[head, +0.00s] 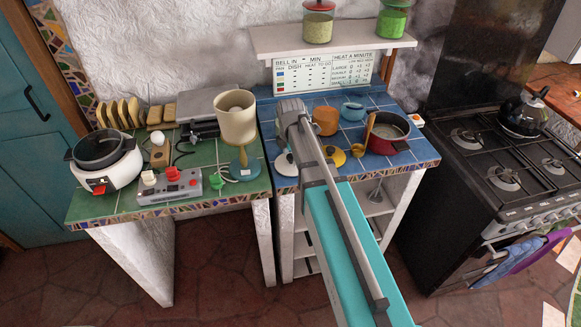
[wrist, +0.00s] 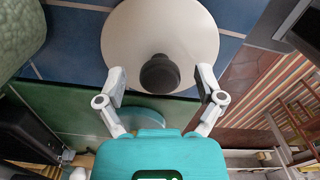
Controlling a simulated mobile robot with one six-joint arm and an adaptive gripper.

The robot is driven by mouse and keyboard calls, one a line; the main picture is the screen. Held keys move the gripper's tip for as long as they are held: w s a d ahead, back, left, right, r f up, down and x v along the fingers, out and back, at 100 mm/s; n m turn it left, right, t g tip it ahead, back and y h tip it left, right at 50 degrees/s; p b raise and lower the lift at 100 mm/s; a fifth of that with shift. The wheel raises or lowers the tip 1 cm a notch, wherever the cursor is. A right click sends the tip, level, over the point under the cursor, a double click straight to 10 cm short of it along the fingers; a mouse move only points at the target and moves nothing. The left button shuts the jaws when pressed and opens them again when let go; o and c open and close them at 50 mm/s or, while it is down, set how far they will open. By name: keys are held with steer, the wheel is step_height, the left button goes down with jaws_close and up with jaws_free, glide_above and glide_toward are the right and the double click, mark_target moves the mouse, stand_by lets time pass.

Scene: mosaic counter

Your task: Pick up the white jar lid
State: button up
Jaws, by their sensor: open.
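The white jar lid (wrist: 130,40) is a round pale disc with a dark knob (wrist: 160,72) in the wrist view. It lies on the blue tiled counter (head: 405,156). In the head view only part of the lid (head: 282,166) shows, at the left front of the blue counter, partly hidden by my arm. My gripper (wrist: 160,76) is open and empty. Its two fingers stand on either side of the dark knob, with gaps between. Whether the fingertips are level with the knob is hard to tell.
A lamp with a cream shade (head: 236,115) stands close on the left. An orange pot (head: 326,121), a yellow lid (head: 337,158) and a red pot (head: 388,133) are to the right. A shelf (head: 345,40) with jars hangs above.

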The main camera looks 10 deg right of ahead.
stand_by(0.6)
jaws_close()
